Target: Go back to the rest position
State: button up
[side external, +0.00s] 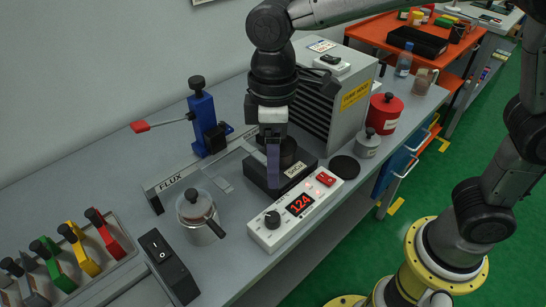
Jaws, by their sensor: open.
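My gripper (273,178) points down over the middle of the bench, in front of a black block labelled SnCu (296,174). One bluish finger shows edge-on and hides the other, so the gap between the fingers is not visible. I see nothing held in it. The fingertips look close to the block's left part; I cannot tell whether they touch it. A dark round piece (290,150) sits on the block, partly behind the finger.
A white control box (297,211) reading 124 stands in front. A large vented grey box (352,72) stands behind; a red canister (384,113), grey pot (368,144) and black disc (345,167) are right.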

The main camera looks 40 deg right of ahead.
jog(key=shift+d, duration=0.1)
jog(key=s+d+r+m+t, duration=0.35)
jog(key=d+r, duration=0.45)
jog(key=d, duration=0.5)
jog(key=s+d+f+m+t, duration=0.2)
jog(key=s+d+f+m, duration=0.3)
jog(key=s, duration=0.5)
jog(key=shift+s+d+f+m, duration=0.3)
jog(key=shift+s+d+m, duration=0.05)
jog(key=shift+d, duration=0.85)
